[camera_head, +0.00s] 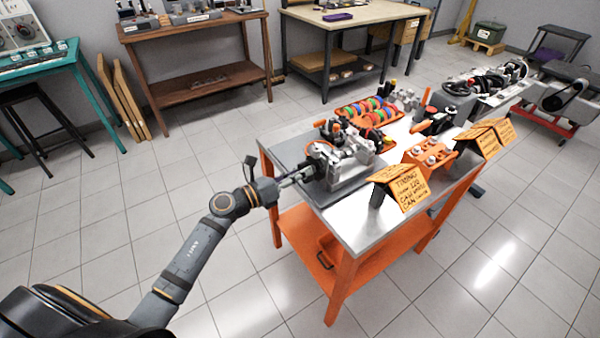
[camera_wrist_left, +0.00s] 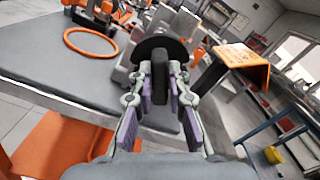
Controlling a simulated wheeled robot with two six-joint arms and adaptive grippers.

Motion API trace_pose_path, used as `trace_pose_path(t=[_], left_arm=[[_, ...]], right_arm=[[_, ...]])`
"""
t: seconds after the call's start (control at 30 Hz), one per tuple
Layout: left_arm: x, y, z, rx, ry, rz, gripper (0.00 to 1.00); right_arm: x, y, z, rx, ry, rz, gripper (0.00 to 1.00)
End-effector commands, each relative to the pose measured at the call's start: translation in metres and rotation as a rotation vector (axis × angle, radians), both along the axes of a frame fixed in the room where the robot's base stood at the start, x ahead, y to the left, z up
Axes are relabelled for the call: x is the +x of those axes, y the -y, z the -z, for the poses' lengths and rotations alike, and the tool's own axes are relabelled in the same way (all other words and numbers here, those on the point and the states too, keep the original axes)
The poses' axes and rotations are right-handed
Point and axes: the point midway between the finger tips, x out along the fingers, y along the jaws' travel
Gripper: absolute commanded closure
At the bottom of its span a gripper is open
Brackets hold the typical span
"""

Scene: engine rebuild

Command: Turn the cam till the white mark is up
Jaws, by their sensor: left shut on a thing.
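A grey metal engine fixture (camera_head: 352,172) stands on the near left part of the workbench (camera_head: 368,232). A dark round knob or wheel (camera_head: 320,152) is at its left end. In the left wrist view a black disc (camera_wrist_left: 152,46) with a thick dark bar (camera_wrist_left: 160,74) faces me. My left gripper (camera_head: 304,174) reaches it from the left. In the left wrist view the fingers of my left gripper (camera_wrist_left: 160,92) are on both sides of the bar, shut on it. I cannot make out a white mark on the cam. My right gripper is not in view.
An orange sign (camera_head: 408,190) stands on the bench front, right of the fixture. An orange tray of coloured rings (camera_head: 366,112) is behind it. An orange ring (camera_wrist_left: 76,34) lies on the bench in the left wrist view. The floor left of the bench is clear.

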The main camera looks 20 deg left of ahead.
Motion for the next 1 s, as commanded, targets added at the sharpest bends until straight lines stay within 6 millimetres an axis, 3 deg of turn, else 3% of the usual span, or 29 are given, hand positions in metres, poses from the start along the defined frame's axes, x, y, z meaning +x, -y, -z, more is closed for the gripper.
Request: trace_pose_path(t=[0.37,1.0], left_arm=[[0.001,-0.001,-0.003,-0.122,-0.098,0.0,1.0],[0.002,-0.002,-0.001,-0.581,-0.455,0.0,1.0]], right_arm=[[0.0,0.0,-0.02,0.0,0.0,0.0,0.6],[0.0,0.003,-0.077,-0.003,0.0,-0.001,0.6]])
